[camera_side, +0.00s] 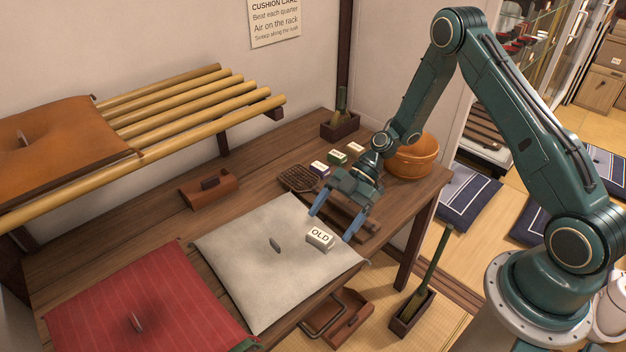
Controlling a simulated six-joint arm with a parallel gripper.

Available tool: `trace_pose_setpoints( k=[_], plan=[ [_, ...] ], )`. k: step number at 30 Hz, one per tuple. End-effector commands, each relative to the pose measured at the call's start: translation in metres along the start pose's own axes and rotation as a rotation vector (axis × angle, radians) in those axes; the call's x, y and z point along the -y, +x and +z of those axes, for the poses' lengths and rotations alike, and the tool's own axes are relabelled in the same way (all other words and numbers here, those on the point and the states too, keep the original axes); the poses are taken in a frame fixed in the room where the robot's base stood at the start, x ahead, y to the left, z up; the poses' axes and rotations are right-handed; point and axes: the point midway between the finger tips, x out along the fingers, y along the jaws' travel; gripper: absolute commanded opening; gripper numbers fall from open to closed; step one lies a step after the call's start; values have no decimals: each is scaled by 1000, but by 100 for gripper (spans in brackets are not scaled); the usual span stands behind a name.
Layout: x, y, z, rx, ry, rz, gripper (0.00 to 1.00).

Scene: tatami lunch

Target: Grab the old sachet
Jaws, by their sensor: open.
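The old sachet (319,238) is a small white block with "OLD" printed on it. It lies on the right part of the pale grey cushion (255,292), on the wooden table. My gripper (332,226) is open, its two blue fingers pointing down, one at the sachet's upper left and the other to its right. The sachet appears between or just in front of the fingers. I cannot tell whether either finger touches it.
A red cushion (170,318) lies at the left. Several small labelled blocks (337,157) and a woven beater (298,178) lie behind my gripper. An orange tub (410,160) stands at the table's back right. A bamboo rack (190,110) holds an orange cushion (60,140).

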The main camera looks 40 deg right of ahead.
Motion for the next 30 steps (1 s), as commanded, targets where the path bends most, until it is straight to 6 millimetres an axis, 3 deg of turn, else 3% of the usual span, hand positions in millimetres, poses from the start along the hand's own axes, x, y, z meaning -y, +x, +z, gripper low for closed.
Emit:
trace_pose_setpoints(
  k=[7,18,30],
  plan=[
    [0,10,0,0,0,-4,86],
    [-1,48,1,0,0,-3,86],
    [-2,52,1,1,0,0,86]
  ],
)
